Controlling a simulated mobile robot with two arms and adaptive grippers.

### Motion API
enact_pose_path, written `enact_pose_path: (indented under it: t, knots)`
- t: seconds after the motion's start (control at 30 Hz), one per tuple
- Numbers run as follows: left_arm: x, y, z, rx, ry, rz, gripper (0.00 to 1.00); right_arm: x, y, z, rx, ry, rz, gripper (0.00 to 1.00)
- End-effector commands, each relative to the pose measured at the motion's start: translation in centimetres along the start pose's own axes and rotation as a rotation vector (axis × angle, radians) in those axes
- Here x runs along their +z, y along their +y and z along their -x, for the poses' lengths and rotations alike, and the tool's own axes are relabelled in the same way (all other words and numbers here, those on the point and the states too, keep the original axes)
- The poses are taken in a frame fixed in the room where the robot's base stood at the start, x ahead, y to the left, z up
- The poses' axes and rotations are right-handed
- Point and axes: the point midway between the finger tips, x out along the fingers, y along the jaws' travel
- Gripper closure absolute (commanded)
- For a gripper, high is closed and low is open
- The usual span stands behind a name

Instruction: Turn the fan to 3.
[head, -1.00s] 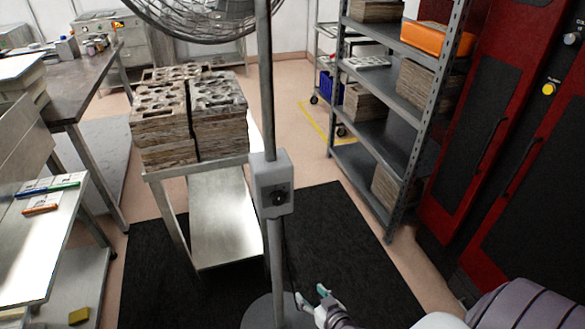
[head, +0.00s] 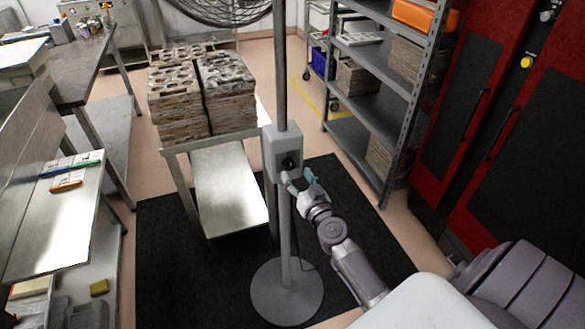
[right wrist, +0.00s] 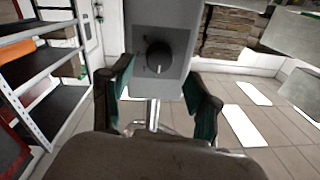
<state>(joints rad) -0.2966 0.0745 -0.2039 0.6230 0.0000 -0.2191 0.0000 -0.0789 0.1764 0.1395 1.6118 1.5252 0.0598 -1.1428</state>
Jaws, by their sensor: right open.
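The fan (head: 222,10) stands on a grey pole with a round base (head: 287,292); only the lower part of its wire cage shows. A grey control box (head: 283,148) is fixed to the pole, with a dark round knob (head: 291,160) on its front. In the right wrist view the knob (right wrist: 158,56) sits on a dark plate, its pale pointer line low on its face; the setting marks are too small to read. My right gripper (head: 299,180) is open just below and in front of the knob, its fingers (right wrist: 160,92) apart with nothing between them. My left gripper is out of view.
A steel table (head: 228,185) with stacked moulds (head: 228,92) stands behind and left of the pole. A grey shelf rack (head: 368,103) and red cabinets (head: 520,130) stand to the right. A steel bench (head: 50,225) with pens is at the left.

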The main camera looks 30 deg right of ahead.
Motion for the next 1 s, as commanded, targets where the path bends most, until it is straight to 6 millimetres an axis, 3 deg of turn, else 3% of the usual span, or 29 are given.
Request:
enact_pose_path:
  t: [0.2, 0.6, 0.9, 1.0]
  knots:
    - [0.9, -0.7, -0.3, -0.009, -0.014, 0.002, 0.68, 0.0, 0.0, -3.0, 0.000, 0.001, 0.001, 0.39]
    - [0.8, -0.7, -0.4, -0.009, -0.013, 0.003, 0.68, 0.0, 0.0, -3.7, 0.000, -0.001, 0.001, 0.39]
    - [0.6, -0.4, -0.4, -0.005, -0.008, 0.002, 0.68, 0.0, 0.0, -3.7, 0.001, -0.001, 0.001, 0.87]
    - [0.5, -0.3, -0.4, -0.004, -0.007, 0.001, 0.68, 0.1, 0.1, -3.7, 0.001, -0.001, 0.001, 0.99]
